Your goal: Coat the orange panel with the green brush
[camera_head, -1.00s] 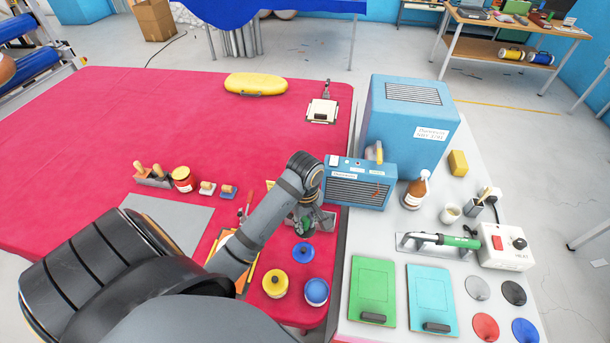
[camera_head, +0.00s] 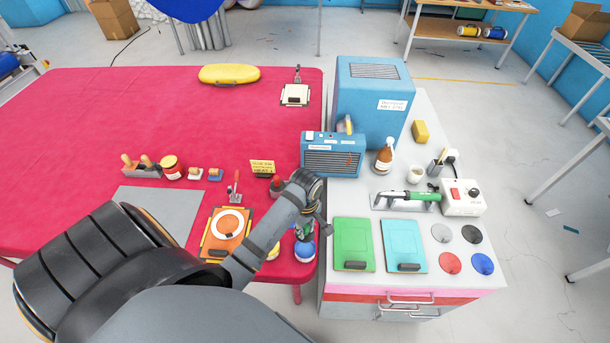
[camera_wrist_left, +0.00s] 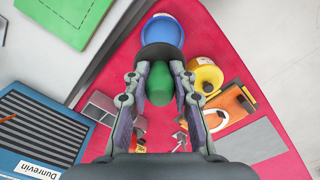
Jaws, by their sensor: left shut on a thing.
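My left gripper (camera_head: 312,218) is shut on the green brush (camera_head: 306,231). In the left wrist view the brush's green handle (camera_wrist_left: 159,84) sits between the two fingers (camera_wrist_left: 159,100), with a dark part beyond it. The brush is over or beside a blue pot (camera_head: 304,251), which also shows in the wrist view (camera_wrist_left: 162,32); I cannot tell whether they touch. The orange panel (camera_head: 217,250) lies on the red table left of the gripper, with a white ring on it. My arm hides part of its right side. My right gripper is not in view.
A yellow pot (camera_head: 273,252) stands beside the blue one. A yellow sign (camera_head: 263,167) stands behind the panel. The blue heater (camera_head: 332,157) is beyond the gripper. Green (camera_head: 353,243) and cyan (camera_head: 403,244) boards lie on the right cabinet. The red table's far left is clear.

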